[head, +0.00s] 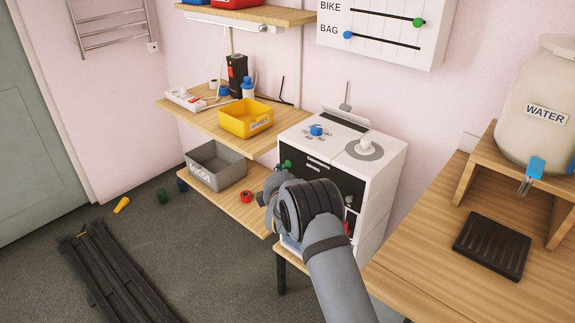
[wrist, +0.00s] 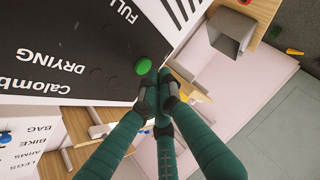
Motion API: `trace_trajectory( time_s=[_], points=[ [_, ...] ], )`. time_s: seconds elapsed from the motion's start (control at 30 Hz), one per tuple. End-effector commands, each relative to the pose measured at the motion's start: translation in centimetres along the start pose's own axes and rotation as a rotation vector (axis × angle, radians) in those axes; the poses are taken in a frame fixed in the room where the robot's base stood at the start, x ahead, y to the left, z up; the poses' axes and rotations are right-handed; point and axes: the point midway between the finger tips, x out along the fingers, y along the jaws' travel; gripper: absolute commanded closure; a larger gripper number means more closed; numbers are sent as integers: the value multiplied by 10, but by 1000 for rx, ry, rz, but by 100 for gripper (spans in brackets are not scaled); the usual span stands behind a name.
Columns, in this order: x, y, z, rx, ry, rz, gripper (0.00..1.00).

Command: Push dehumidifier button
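The dehumidifier (head: 383,165) is a white box with a black front panel, standing right of the shelves. A round green button (head: 287,163) sits on the panel and shows just past my wrist. In the wrist view the green button (wrist: 143,66) is on the black panel (wrist: 60,70), near the words "DRYING" and "FULL". My gripper (wrist: 158,93) has dark green fingers with grey tips drawn together, with nothing seen between them. The tips are just below the button in that picture; I cannot tell whether they touch the panel. In the head view my wrist hides the lower panel.
Wooden shelves hold a yellow bin (head: 245,118) and a grey bin (head: 216,165) to the left. A wooden bench (head: 430,285) with a water container (head: 541,105) is at the right. Black beams (head: 105,275) lie on the floor.

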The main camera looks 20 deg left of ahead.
Motion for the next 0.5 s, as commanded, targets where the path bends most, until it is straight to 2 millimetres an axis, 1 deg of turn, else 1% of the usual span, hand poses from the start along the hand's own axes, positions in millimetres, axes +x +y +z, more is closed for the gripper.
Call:
trace_trajectory(
  time_s=[0.3, 0.5],
  points=[
    [0, 0, 1, 0, 0, 0, 100],
    [5, 2, 5, 0, 0, 1, 100]
  ],
)
